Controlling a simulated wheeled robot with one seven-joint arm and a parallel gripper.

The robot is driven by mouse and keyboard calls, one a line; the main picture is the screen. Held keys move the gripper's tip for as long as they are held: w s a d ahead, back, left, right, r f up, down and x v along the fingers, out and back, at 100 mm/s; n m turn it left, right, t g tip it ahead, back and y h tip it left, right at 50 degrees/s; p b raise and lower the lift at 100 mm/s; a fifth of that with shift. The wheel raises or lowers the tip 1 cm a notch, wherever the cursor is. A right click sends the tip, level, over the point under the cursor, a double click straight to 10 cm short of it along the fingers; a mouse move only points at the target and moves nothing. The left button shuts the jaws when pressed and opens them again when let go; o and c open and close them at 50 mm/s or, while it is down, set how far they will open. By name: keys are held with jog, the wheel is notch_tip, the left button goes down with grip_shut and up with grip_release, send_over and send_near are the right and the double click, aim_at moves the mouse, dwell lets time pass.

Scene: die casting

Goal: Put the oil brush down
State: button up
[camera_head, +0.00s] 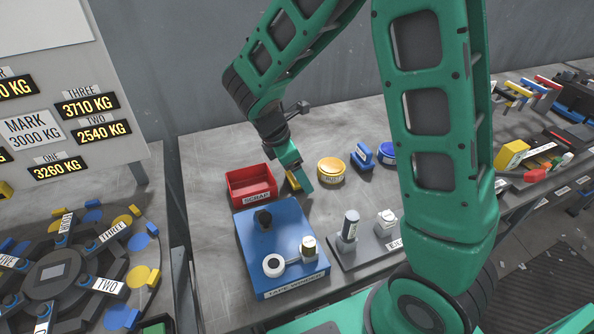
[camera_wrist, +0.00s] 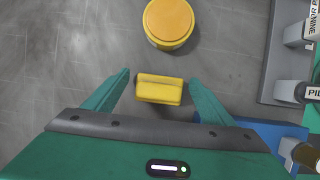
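A yellow block-shaped brush (camera_head: 293,181), which I take to be the oil brush, is at my gripper on the left table. In the wrist view the yellow brush (camera_wrist: 159,89) lies between my two fingers, with a gap on each side. It appears to rest on the grey tabletop. My gripper (camera_wrist: 159,78) is open around it, fingers pointing down; in the head view my gripper (camera_head: 298,186) partly hides the brush. A round yellow pot (camera_head: 331,170) stands just to the right; it also shows ahead in the wrist view (camera_wrist: 169,20).
A red scrap bin (camera_head: 251,188) stands close left of my gripper. A blue fixture (camera_head: 272,235) is in front of it. A blue brush-like block (camera_head: 362,156) and blue pot (camera_head: 388,151) stand right. A dark labelled stand (camera_head: 368,253) holds cylinders.

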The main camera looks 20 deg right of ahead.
jog(key=shift+r, duration=0.1)
jog(key=v, duration=1.2)
jog(key=s+d+r+m+g+y, duration=0.1)
jog(key=s+d+m, duration=0.45)
jog(key=d, duration=0.25)
jog(key=s+d+r+m+y, duration=0.1)
jog(key=s+d+r+m, duration=0.1)
jog(key=s+d+m, duration=0.35)
jog(key=s+d+f+m+y, duration=0.1)
jog(key=s+d+m, duration=0.3)
jog(key=s+m, duration=0.2)
jog(key=s+d+f+m+y, duration=0.1)
jog(key=s+d+m, duration=0.3)
jog(key=s+m, duration=0.3)
jog(key=shift+s+t+y, duration=0.3)
jog(key=shift+s, duration=0.65)
jog(key=shift+w+d, duration=0.1)
jog(key=shift+w, duration=0.05)
